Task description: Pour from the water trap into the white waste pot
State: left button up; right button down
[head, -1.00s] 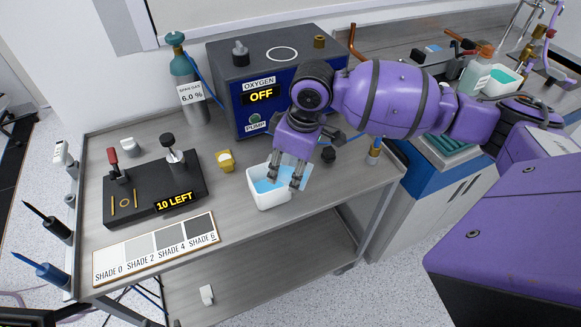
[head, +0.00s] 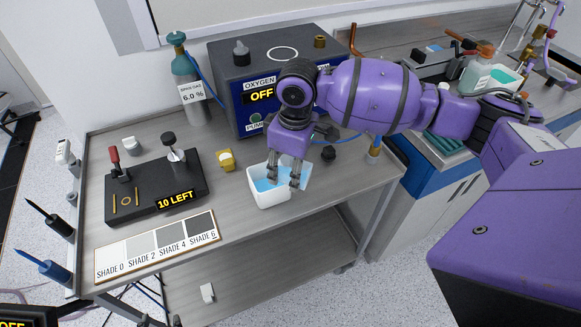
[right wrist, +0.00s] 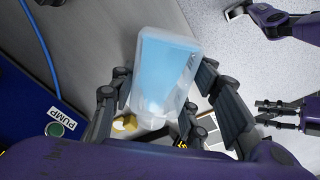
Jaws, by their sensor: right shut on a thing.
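The white waste pot (head: 266,199), an open square tub with blue liquid, stands on the grey cart near its front edge. My right gripper (head: 286,182) points down over it, fingertips at its opening. In the right wrist view its fingers are shut on a translucent vessel (right wrist: 165,75) with blue liquid, which I take for the water trap. In the head view its pale blue wall shows by the pot's right rim; where the two meet is hard to tell. My left gripper (right wrist: 268,112) shows small in the right wrist view, fingers apart and empty.
Behind the pot stands the blue oxygen analyser (head: 232,68), reading OFF. A yellow block (head: 225,160) sits left of the pot, a black knob (head: 328,153) right. A black board (head: 140,195) and shade card (head: 155,246) fill the left.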

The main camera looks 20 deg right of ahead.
pick_arm(q)
jog(key=shift+r, duration=0.1)
jog(key=shift+w+r, duration=0.2)
pick_arm(e)
jog(key=shift+w+a+g+h, duration=0.15)
jog(key=shift+g+h, duration=0.25)
jog(key=shift+w+a+r+g+h+p, duration=0.1)
jog(key=shift+w+r+g+h+p, duration=0.05)
jog(key=shift+r+g+h+p, duration=0.15)
pick_arm(q)
jog(key=shift+w+r, duration=0.25)
jog(key=shift+r, duration=0.1)
pick_arm(e)
jog(key=shift+w+a+r+g+h, duration=0.15)
jog(key=shift+a+r+g+h, duration=0.1)
jog(key=shift+g+h, duration=0.3)
pick_arm(q)
jog(key=shift+w+r, duration=0.1)
jog(key=shift+r, duration=0.05)
